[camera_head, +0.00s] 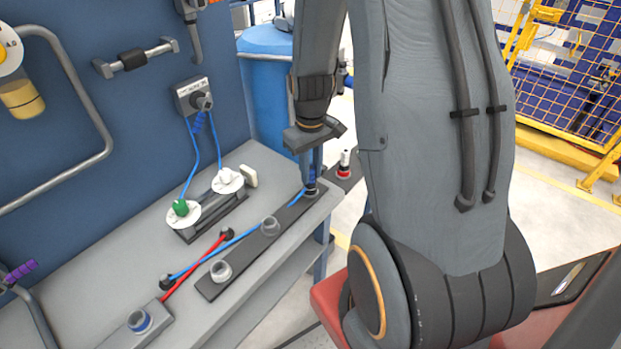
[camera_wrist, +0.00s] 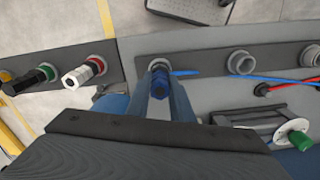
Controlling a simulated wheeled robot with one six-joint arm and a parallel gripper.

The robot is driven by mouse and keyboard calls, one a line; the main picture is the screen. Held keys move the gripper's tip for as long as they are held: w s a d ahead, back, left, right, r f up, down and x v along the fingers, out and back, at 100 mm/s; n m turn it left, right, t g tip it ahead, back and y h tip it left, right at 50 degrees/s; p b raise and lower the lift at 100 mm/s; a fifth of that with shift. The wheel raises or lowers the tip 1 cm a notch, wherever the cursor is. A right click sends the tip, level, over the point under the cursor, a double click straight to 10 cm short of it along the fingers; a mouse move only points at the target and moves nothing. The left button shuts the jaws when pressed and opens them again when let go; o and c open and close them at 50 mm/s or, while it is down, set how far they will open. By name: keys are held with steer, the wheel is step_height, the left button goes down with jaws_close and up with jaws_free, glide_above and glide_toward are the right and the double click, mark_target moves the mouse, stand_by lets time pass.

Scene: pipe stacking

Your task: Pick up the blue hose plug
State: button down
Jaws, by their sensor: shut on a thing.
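The blue hose plug (camera_wrist: 160,80) is upright between my gripper's two fingers (camera_wrist: 160,90) in the wrist view. My gripper is shut on it. In the head view my gripper (camera_head: 311,172) points down at the far end of the dark socket strip (camera_head: 245,243), and the plug is mostly hidden by the fingers. The plug's base is at or just above the end socket of the strip; I cannot tell whether it is seated. A blue hose (camera_head: 240,240) runs from it along the strip.
Two bare grey sockets (camera_head: 270,226) (camera_head: 221,271) stand on the strip. A red hose (camera_head: 195,265) crosses the blue one. White discs with green (camera_head: 181,209) and white (camera_head: 226,175) plugs stand behind. Red, white and green plugs (camera_wrist: 82,72) stand on a separate strip.

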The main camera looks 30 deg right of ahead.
steer(key=shift+r, duration=0.1)
steer(key=shift+r+b, duration=1)
steer(key=shift+r, duration=3.95)
steer(key=shift+r, duration=0.1)
step_height(320, 180, up, 8)
steer(key=p, duration=0.7)
